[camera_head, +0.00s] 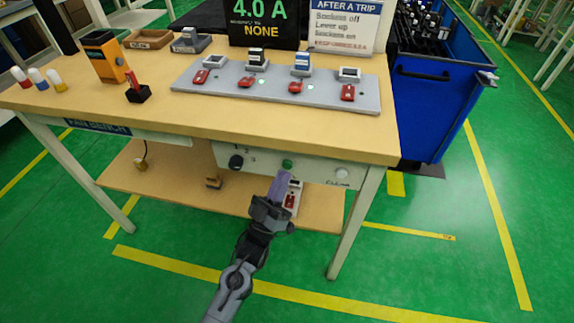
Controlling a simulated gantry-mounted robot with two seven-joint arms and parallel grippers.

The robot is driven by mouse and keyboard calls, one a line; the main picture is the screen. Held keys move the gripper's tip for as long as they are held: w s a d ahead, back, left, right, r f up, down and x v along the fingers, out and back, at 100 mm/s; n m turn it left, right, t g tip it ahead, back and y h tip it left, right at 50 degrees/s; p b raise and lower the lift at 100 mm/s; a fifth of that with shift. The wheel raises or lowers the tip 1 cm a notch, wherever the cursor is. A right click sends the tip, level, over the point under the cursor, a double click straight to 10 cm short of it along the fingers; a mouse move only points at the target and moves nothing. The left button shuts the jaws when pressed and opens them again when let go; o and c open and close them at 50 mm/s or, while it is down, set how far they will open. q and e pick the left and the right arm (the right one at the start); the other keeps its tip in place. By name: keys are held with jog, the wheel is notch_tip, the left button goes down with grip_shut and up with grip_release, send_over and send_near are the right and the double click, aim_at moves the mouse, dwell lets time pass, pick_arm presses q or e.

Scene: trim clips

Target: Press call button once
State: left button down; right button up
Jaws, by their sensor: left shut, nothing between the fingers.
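A pale control panel (262,161) is set in the front edge of the wooden bench. It carries a dark knob (236,162), a small green button (287,164) and a pale round button (342,173) with a small label under it. No label that clearly reads "call" can be made out. My left gripper (281,179) is shut and empty, its purple-grey fingers pointing up at the panel just below the green button. I cannot tell whether the tips touch the panel. My right gripper is not in view.
On the bench top (150,88) are a grey board (225,83) with several red switches, an orange tester (104,58) and a dark display (262,25). A lower shelf (170,175) lies behind my arm. A blue cart (430,110) stands to the right. The green floor in front is open.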

pick_arm(q)
jog(key=shift+w, duration=0.15)
jog(key=shift+w+d, duration=0.1)
jog(key=shift+w, duration=0.2)
jog(key=shift+w+d+b, duration=0.1)
jog(key=shift+w+b, duration=0.05)
jog(key=shift+b, duration=0.2)
dwell(0.5)
jog(key=shift+w, duration=0.3)
dwell(0.3)
jog(key=shift+s, duration=0.1)
jog(key=shift+s+a+p, duration=0.2)
jog(key=shift+s+p, duration=0.45)
jog(key=shift+s, duration=0.15)
